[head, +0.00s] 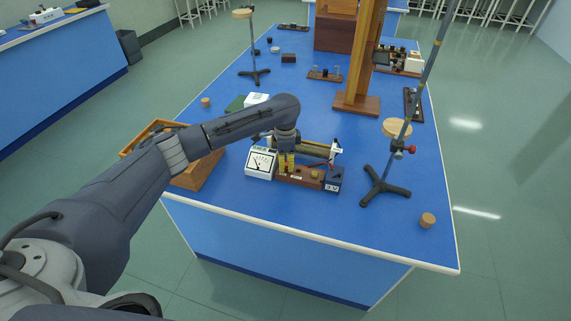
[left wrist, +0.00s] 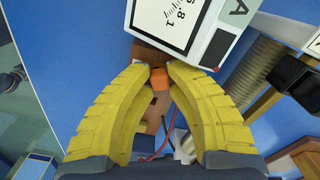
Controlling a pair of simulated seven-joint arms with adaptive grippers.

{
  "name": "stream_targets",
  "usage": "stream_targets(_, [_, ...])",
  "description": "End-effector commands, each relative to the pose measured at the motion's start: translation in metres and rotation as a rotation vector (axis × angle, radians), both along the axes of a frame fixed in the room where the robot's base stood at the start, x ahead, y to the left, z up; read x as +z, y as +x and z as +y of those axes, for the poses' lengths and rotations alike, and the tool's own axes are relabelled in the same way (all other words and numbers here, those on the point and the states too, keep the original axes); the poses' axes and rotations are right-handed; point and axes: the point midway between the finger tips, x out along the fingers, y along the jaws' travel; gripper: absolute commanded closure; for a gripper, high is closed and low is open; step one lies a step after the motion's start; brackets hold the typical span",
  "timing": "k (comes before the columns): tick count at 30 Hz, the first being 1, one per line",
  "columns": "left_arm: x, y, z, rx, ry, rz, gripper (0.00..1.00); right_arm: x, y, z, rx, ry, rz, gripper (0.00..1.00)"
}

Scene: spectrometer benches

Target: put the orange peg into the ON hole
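My left gripper (head: 287,168) reaches down over the brown wooden base (head: 300,181) on the blue bench. In the left wrist view, the yellow fingers of my left gripper (left wrist: 159,68) close in on the small orange peg (left wrist: 160,78), which sits between the fingertips. The peg's lower end is hidden, so I cannot tell whether it sits in a hole. In the head view the fingers hide the peg. No ON marking is readable in either view. My right gripper is not in view.
A white meter (head: 261,163) stands close left of the fingers. A dark blue box (head: 334,180) is at the right of the base. A wooden tray (head: 199,175) lies left, under my arm. A stand (head: 386,188) rises at right. The bench front is clear.

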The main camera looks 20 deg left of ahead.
Motion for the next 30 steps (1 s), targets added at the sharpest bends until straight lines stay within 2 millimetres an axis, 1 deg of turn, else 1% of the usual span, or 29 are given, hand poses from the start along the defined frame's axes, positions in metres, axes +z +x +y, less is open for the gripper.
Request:
stream_targets(1, [0.0,0.0,0.0,0.0,0.0,0.0,0.8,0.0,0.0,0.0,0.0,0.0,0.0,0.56])
stream_targets(5, [0.0,0.0,0.0,0.0,0.0,0.0,0.65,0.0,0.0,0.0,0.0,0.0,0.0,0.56])
stream_targets(6, [0.0,0.0,0.0,0.0,0.0,0.0,0.63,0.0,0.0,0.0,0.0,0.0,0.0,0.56])
stream_targets(13, [0.001,0.0,0.001,0.001,0.001,0.0,0.63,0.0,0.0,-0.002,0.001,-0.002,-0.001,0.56])
stream_targets(17, [0.008,0.001,0.001,0.0,0.001,-0.002,0.63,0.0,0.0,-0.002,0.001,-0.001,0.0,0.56])
stream_targets(20, [0.021,0.001,0.001,0.0,0.001,-0.004,0.63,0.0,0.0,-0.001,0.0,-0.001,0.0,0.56])
stream_targets(30, [0.08,0.001,0.001,-0.001,-0.001,-0.004,0.63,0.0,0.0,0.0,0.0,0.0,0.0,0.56])
